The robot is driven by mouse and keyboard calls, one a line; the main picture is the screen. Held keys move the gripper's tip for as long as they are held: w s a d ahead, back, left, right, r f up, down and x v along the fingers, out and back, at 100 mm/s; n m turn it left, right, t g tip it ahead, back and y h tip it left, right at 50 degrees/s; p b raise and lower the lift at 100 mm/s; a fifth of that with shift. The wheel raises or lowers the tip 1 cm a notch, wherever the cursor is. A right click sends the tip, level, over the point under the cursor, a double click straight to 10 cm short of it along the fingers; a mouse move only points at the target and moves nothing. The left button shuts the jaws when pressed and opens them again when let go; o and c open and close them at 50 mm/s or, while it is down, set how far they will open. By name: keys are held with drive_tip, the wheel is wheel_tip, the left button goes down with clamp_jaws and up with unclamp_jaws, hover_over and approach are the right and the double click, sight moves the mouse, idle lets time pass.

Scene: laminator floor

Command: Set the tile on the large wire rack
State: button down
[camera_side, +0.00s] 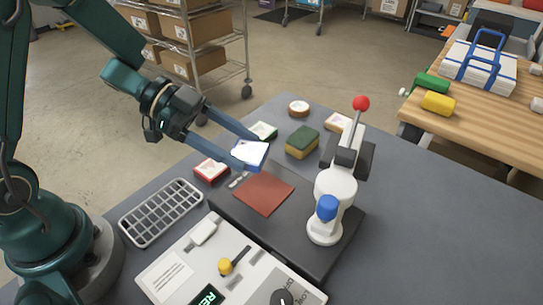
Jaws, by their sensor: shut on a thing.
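My gripper (252,150) is shut on a tile (249,154) with a pale top and blue edges. It holds the tile near the back-left edge of the dark press base, behind the reddish-brown sheet; the tile appears raised, but its exact height is hard to tell. The wire rack (161,212), a pale metal grid, lies flat on the grey table at the left, in front of and to the left of the gripper. Nothing lies on the rack. Only one such rack shows on the table.
A red-edged tile (211,169) lies between rack and gripper. A green-edged tile (264,131) and a green-and-yellow sponge (302,142) lie behind. A press (335,190) with a red-knobbed lever stands right of the reddish-brown sheet (263,193). A white control panel (165,272) is in front.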

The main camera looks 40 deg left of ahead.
drive_tip(key=a+r+n+t+y, duration=0.3)
drive_tip(key=a+r+n, duration=0.2)
drive_tip(key=r, duration=0.3)
drive_tip(key=a+r+n+t+y, duration=0.3)
drive_tip(key=a+r+n+y, duration=0.1)
drive_tip(key=r, duration=0.4)
drive_tip(key=shift+w+a+r+n+t, duration=0.15)
drive_tip(key=shift+w+a+n+t, duration=0.25)
drive_tip(key=shift+a, duration=0.2)
